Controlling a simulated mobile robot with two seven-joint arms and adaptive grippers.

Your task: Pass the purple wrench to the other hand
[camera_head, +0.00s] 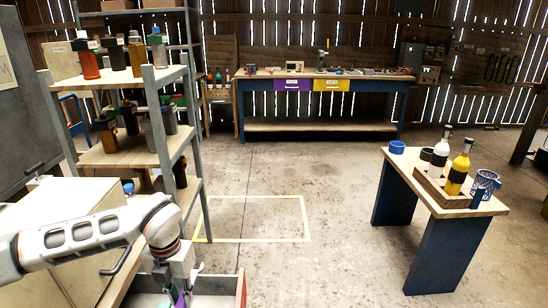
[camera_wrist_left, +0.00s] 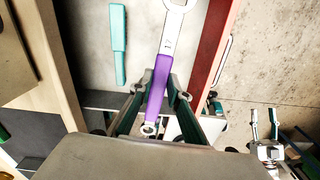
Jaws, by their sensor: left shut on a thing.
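The purple wrench (camera_wrist_left: 161,80) has a silver head and a purple handle. In the left wrist view its handle lies between the fingers of my left gripper (camera_wrist_left: 159,94), which is shut on it. In the head view my left gripper (camera_head: 177,292) is at the bottom edge, over a red-edged tray, and only a little purple shows there. What looks like my right gripper (camera_wrist_left: 265,135) shows small at the lower right of the left wrist view, with its two fingers apart and nothing between them. It is outside the head view.
A teal-handled tool (camera_wrist_left: 118,45) lies in the grey tray with a red side wall (camera_wrist_left: 213,45). A shelf unit (camera_head: 150,75) with bottles stands close on the left. A small table (camera_head: 462,207) with bottles stands at the right. The middle floor is clear.

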